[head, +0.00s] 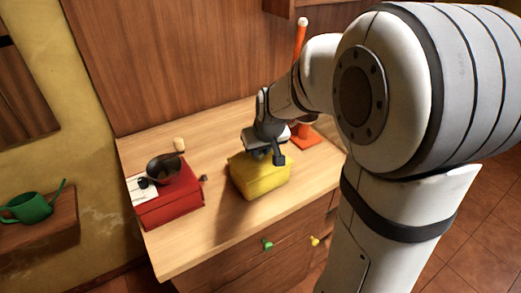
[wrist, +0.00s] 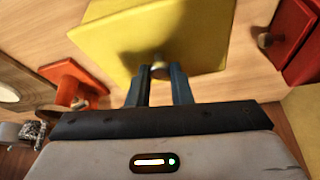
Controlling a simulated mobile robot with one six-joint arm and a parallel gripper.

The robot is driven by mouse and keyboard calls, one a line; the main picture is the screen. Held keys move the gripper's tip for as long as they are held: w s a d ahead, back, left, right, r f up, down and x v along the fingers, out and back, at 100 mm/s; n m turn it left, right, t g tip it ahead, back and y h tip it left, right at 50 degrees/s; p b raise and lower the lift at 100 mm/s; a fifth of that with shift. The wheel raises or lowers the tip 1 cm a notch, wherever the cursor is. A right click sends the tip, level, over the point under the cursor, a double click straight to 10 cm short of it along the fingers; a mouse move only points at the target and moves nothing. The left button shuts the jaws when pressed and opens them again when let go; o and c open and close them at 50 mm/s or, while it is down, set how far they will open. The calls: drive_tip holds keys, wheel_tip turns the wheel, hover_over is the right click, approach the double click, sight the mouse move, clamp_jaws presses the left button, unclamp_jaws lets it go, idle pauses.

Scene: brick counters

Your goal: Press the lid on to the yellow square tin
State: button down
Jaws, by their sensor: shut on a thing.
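The yellow square tin (head: 262,180) stands on the wooden counter, with its yellow lid (wrist: 150,30) at its top. A small metal knob (wrist: 160,68) sits on the lid. My gripper (head: 264,155) is over the tin, pointing down, its fingers closed around the knob. In the wrist view my gripper (wrist: 160,78) has one finger on each side of the knob. The lid fills most of the upper middle of that view and hides the tin below. I cannot tell whether the lid is fully seated or slightly raised.
A red box with a dark bowl on top (head: 168,200) stands on the counter left of the tin. An orange stand with a tall post (head: 301,45) is behind the tin, to the right. The counter's front edge (head: 235,238) is close. A green watering can (head: 28,207) sits on a shelf.

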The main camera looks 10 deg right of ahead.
drive_tip(key=c, duration=1.2)
unclamp_jaws()
drive_tip(key=shift+c, duration=0.2)
drive_tip(key=shift+o, duration=0.4)
drive_tip(key=o, duration=0.4)
drive_tip(key=shift+r+p, duration=2.25)
drive_tip(key=shift+r, duration=1.25)
drive_tip(key=shift+c, duration=0.2)
